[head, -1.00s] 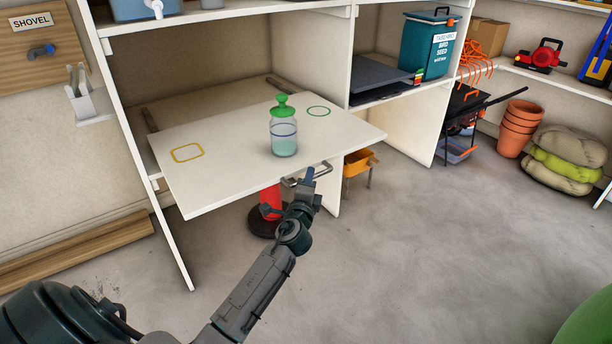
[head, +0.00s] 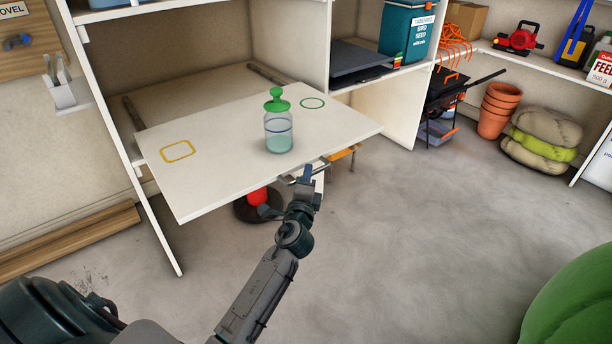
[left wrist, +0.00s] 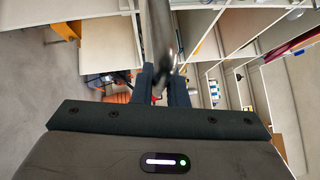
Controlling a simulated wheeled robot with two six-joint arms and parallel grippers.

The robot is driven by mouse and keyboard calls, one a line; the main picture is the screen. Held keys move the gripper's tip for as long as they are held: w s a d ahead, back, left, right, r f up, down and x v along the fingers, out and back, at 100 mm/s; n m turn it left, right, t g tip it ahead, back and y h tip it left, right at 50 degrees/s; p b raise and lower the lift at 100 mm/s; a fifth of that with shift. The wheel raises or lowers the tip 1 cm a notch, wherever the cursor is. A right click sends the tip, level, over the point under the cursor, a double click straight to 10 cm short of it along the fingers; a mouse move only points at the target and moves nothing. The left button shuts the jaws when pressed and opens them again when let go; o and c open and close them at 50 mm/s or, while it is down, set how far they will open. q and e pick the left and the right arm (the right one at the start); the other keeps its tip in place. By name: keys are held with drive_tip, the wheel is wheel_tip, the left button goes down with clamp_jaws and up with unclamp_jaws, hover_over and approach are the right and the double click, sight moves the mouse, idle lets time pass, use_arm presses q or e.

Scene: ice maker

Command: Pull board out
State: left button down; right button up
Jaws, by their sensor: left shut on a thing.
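The white board (head: 225,165) sticks far out of its cabinet bay, level, on rails. It carries a yellow outlined square and a green outlined circle. A clear jar (head: 278,132) with a green lid stands upright on it. A metal handle (head: 312,170) sits at the board's front edge. My left gripper (head: 306,176) is shut on the handle, and its fingers partly hide it. My right gripper does not show.
A red thing on a dark round base (head: 257,205) stands on the floor under the board. Terracotta pots (head: 497,110) and stacked sacks (head: 541,140) stand at the right. A green rounded thing (head: 575,305) is at bottom right. The middle floor is clear.

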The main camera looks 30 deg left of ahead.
use_arm(q)
drive_tip(key=c, duration=1.7)
unclamp_jaws()
drive_tip(key=shift+s+d+f, duration=0.1)
drive_tip(key=shift+d+f, duration=0.05)
drive_tip(key=shift+f, duration=0.1)
drive_tip(key=shift+o, duration=1.2)
drive_tip(key=shift+d+r, duration=0.15)
drive_tip(key=shift+r, duration=0.05)
drive_tip(key=v, duration=1.1)
